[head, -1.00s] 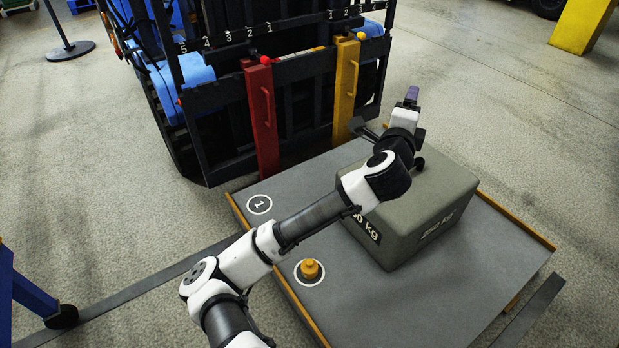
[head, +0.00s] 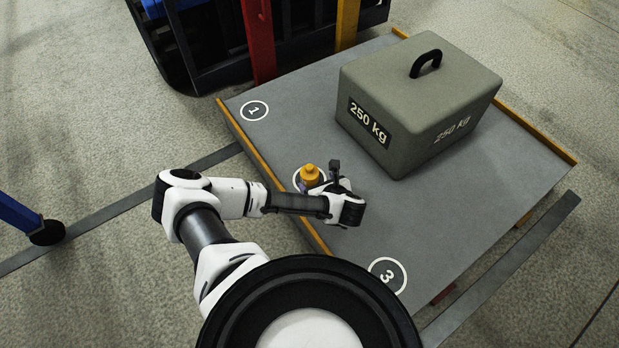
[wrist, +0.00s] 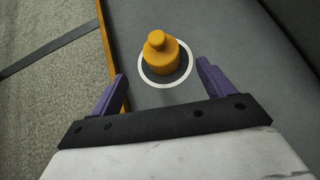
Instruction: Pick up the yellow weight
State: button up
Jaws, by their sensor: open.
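The yellow weight (head: 310,174) is a small stepped cylinder with a knob on top. It stands upright inside a white ring near the left edge of the grey platform (head: 300,122). In the wrist view the yellow weight (wrist: 161,54) stands just beyond and between the purple fingertips. My gripper (wrist: 160,70) is open and empty, with a finger on either side of the line to the weight. In the head view my gripper is close beside the weight, partly hidden by my own wrist.
A large grey 250 kg block (head: 415,100) with a black handle stands at the back right of the platform. Orange edging (head: 262,168) runs along the platform's left side. Red (head: 259,40) and yellow posts stand behind. Rings marked 1 and 3 are empty.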

aim_at(312, 176)
jog(key=b+x, duration=0.1)
jog(key=x, duration=0.3)
jog(key=shift+w+f, duration=0.15)
jog(key=b+x, duration=0.3)
jog(key=x, duration=0.2)
jog(key=shift+d+f, duration=0.1)
jog(key=shift+f, duration=0.15)
jog(key=shift+r, duration=0.15)
grip_shut()
